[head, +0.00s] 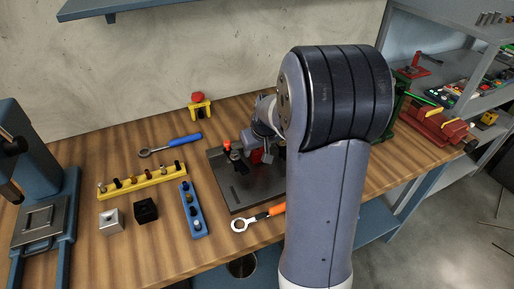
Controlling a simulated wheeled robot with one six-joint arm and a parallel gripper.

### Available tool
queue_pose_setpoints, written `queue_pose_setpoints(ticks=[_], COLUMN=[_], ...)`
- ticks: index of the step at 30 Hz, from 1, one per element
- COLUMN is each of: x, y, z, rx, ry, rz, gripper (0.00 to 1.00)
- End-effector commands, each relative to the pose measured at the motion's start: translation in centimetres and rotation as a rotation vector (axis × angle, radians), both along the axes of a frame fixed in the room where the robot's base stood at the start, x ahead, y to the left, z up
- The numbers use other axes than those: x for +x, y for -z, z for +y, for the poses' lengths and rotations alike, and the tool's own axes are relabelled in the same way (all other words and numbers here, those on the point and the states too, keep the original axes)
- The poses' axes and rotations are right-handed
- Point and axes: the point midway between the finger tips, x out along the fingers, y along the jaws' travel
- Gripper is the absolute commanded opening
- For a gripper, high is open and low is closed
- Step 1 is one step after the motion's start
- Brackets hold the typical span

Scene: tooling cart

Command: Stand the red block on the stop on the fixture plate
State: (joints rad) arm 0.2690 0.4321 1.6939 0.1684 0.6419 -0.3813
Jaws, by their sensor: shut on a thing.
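The fixture plate (244,190) is a dark grey plate lying on the wooden bench, partly hidden by my arm. The red block (257,156) shows as a small red patch over the back part of the plate. My gripper (266,148) is at the red block and shut on it; my arm hides much of its fingers. I cannot tell whether the block touches anything below. The stop cannot be made out. A clamp with a red tip (228,146) stands on the plate's left back part, left of the block.
Left of the plate are a blue rack (193,212), a yellow rack (140,182), a black block (146,210) and a silver block (111,221). An orange-handled wrench (262,216) lies at the front edge. A blue-handled tool (180,141) lies behind.

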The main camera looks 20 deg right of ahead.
Motion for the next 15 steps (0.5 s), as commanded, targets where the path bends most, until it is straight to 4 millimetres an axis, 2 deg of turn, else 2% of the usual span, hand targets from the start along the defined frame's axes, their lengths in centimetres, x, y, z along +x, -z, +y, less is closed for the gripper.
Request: queue_pose_setpoints(ticks=[15], x=[0.02], y=[0.77], z=[0.00], rx=[0.000], ry=[0.000], rz=[-0.001], gripper=[0.16])
